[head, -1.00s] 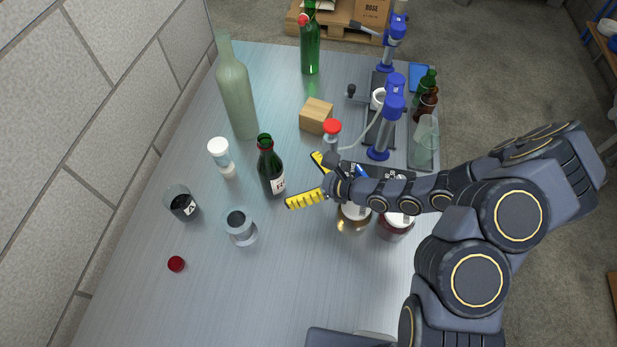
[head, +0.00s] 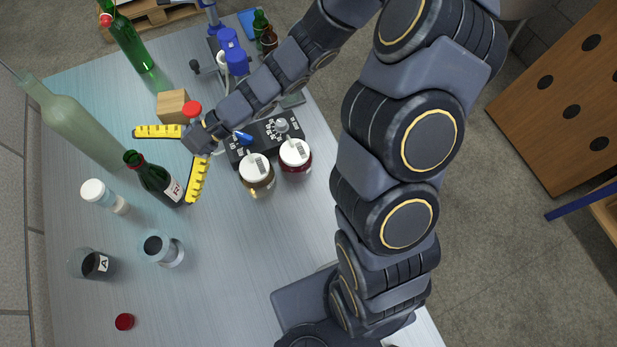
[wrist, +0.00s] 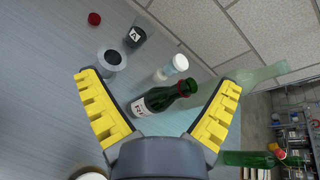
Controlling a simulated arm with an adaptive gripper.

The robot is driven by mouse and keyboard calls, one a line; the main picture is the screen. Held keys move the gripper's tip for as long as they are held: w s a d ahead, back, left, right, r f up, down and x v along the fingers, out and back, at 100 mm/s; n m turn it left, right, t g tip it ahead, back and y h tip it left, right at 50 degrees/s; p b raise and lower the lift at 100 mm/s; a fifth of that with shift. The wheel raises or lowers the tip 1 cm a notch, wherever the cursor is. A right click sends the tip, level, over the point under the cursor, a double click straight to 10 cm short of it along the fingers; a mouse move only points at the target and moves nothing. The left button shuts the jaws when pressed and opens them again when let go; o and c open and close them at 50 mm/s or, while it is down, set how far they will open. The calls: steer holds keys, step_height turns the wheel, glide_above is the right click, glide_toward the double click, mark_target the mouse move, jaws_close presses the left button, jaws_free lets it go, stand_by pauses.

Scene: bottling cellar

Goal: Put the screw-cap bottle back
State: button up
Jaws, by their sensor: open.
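A dark green bottle (head: 158,182) with a red ring at its open neck and a white label stands on the steel table. I take it for the screw-cap bottle. A small red cap (head: 124,321) lies apart at the front left of the table. My gripper (head: 162,167) is open and empty, its yellow fingers spread toward the bottle from its back right. In the wrist view, the green bottle (wrist: 168,97) shows between the two spread fingers (wrist: 158,80), with space on both sides. The red cap (wrist: 94,18) shows there at the top left.
A dark cup marked A (head: 92,264), a wooden block (head: 172,105), two jars (head: 257,174) and a black device (head: 268,136) surround the area. The front table is mostly clear.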

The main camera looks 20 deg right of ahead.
steer(key=s+d+r+n+g+h, duration=0.3)
steer(key=s+d+r+n+h, duration=0.25)
steer(key=s+n, duration=0.35)
steer(key=s+d+r+t+h, duration=0.1)
steer(key=s+d+h, duration=0.2)
steer(key=d, duration=0.4)
steer(key=s+d+r+n+t+h, duration=0.1)
steer(key=s+d+r+h, duration=0.1)
steer(key=s+d+h, duration=0.2)
steer(key=d+h, duration=0.1)
steer(key=d, duration=0.2)
steer(key=shift+d+t, duration=0.2)
steer(key=shift+t, duration=0.1)
